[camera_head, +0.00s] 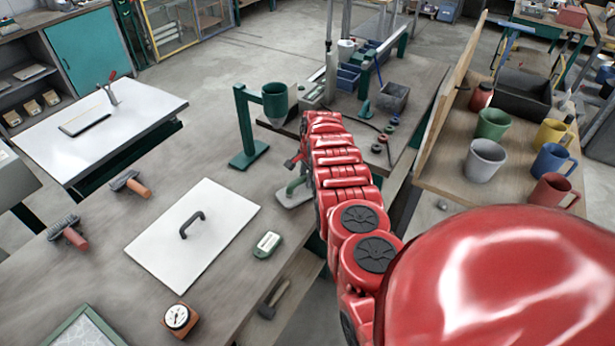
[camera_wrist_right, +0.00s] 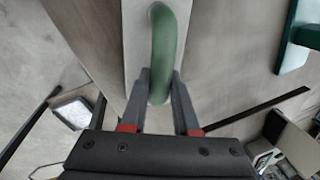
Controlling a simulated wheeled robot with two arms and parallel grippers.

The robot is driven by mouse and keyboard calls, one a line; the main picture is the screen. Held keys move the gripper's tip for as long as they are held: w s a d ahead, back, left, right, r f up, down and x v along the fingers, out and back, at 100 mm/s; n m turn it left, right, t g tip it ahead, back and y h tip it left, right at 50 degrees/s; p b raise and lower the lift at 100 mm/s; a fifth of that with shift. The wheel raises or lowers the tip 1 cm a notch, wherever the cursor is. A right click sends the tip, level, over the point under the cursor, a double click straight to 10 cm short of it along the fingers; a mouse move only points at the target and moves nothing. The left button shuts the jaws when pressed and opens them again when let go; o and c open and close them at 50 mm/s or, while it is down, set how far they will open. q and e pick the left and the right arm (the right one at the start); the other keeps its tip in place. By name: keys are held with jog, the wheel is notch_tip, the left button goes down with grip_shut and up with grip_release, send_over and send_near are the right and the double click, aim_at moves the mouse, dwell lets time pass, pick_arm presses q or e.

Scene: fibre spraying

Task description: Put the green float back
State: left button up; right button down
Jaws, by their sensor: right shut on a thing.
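The green float shows in the head view as a pale plate (camera_head: 293,197) with a green handle, at the right edge of the wooden bench, partly hidden by my red right arm. In the right wrist view its curved green handle (camera_wrist_right: 165,35) stands on a narrow pale plate (camera_wrist_right: 135,25). My right gripper (camera_wrist_right: 161,82) has its two fingers on either side of the handle's near end and is shut on it. I cannot tell whether the plate touches the bench. My left gripper is not in view.
A white board (camera_head: 160,248) with a dark handle lies on the bench (camera_head: 95,255). A green stand (camera_head: 248,155) with a cup rises behind. A small green device (camera_head: 267,244) and a round gauge (camera_head: 178,317) lie nearer. Several mugs (camera_head: 484,160) stand on the shelf at right.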

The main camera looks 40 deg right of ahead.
jog(key=c, duration=1.1)
grip_release()
jog(key=shift+f, duration=0.2)
jog(key=o, duration=0.4)
jog(key=shift+d, duration=0.25)
jog(key=shift+o, duration=0.2)
jog(key=shift+a, duration=0.15)
